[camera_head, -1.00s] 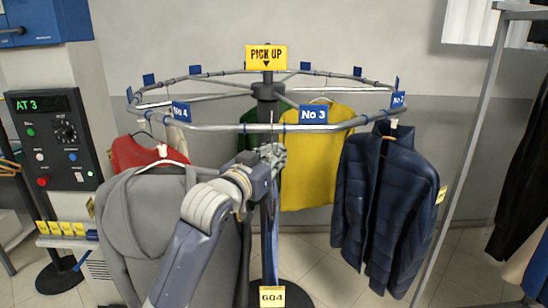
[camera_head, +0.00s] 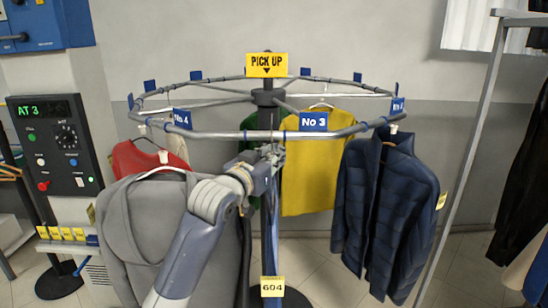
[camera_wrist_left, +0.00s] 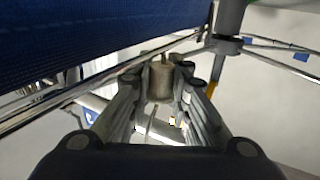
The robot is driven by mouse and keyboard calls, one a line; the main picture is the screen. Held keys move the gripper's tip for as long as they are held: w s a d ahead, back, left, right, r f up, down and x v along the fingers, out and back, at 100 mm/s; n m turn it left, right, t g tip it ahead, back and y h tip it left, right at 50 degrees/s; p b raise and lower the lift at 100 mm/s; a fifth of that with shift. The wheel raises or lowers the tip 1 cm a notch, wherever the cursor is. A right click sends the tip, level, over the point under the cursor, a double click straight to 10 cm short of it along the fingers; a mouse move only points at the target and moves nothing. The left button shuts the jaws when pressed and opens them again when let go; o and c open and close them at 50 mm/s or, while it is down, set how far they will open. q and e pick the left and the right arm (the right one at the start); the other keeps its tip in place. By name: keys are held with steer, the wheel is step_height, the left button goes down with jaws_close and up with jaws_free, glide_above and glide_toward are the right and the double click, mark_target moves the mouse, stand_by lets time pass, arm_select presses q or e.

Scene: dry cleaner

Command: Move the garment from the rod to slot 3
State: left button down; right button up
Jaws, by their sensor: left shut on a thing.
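The conveyor ring (camera_head: 222,134) carries a blue "No 3" sign (camera_head: 313,121) at its front, right of my left gripper. My left gripper (camera_head: 272,153) is just below the front of the ring, shut on the hanger's grip piece (camera_wrist_left: 160,82). The held garment (camera_head: 275,225) shows only as a narrow blue strip, with a yellow 604 tag (camera_head: 272,287) low down. My arm hides much of it. In the left wrist view its blue cloth (camera_wrist_left: 90,35) fills the upper left. I cannot tell whether the hanger touches the ring. My right gripper is not in view.
A grey garment (camera_head: 145,225) hangs left of my arm, a red one (camera_head: 135,155) behind it. A yellow shirt (camera_head: 308,180) and navy puffer jacket (camera_head: 385,210) hang right. A control panel (camera_head: 55,145) reads "AT 3". A metal rack (camera_head: 465,150) stands at right.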

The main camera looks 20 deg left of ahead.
arm_select(q)
steer(key=shift+w, duration=0.2)
stand_by(0.4)
steer(key=shift+f+b, duration=0.65)
steer(key=shift+f, duration=0.9)
steer(key=shift+f, duration=0.25)
steer(key=c, duration=1.3)
jaws_free()
steer(key=shift+c, duration=0.2)
